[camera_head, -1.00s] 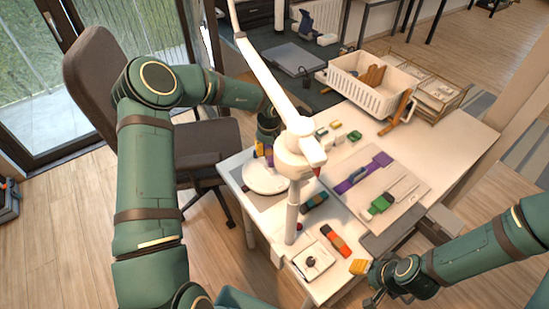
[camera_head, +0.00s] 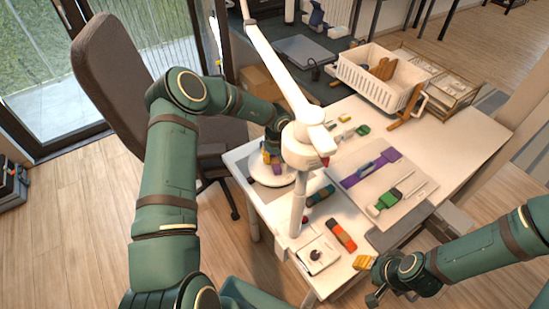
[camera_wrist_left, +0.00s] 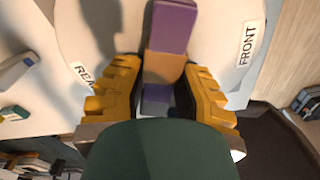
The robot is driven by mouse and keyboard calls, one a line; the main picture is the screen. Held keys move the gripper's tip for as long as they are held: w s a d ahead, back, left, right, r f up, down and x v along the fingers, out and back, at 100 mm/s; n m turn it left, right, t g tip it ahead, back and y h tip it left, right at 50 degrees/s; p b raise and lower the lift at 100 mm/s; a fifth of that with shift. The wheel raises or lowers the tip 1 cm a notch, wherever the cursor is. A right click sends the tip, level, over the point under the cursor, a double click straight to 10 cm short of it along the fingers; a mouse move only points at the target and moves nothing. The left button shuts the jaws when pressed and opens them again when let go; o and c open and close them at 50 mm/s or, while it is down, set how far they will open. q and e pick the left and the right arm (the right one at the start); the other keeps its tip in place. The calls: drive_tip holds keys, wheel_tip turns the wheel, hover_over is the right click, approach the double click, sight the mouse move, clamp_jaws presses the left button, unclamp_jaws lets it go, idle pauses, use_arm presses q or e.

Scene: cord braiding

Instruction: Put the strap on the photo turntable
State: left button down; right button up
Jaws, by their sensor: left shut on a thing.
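My left gripper (camera_wrist_left: 158,92) is shut on the purple and orange strap (camera_wrist_left: 172,28), with its yellow fingers on either side of it. The strap runs forward from between the fingers. The white round photo turntable (camera_wrist_left: 212,70) is beneath it, marked REAR and FRONT. I cannot tell whether the strap touches the turntable. In the head view the left gripper (camera_head: 271,156) is over the turntable (camera_head: 262,177), partly behind the white lamp. My right gripper (camera_head: 364,270) is low at the table's front edge, with yellow fingertips; its opening is unclear.
The white lamp (camera_head: 305,150) stands close to the turntable. A board (camera_head: 410,183) with purple and green pieces lies to the right. Dark green and orange pieces (camera_head: 341,236) lie in front. A white basket (camera_head: 375,88) stands at the back. The table's right part is clear.

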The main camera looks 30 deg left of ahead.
sight(275, 158)
use_arm(q)
drive_tip(key=shift+f, duration=0.1)
drive_tip(key=c, duration=0.8)
unclamp_jaws()
drive_tip(key=shift+r, duration=0.35)
drive_tip(key=r, duration=0.4)
drive_tip(key=r+p, duration=0.1)
drive_tip(key=r, duration=0.6)
drive_tip(key=shift+s+d+r+p, duration=0.2)
drive_tip(key=shift+d+r+p, duration=0.1)
drive_tip(key=shift+p, duration=0.1)
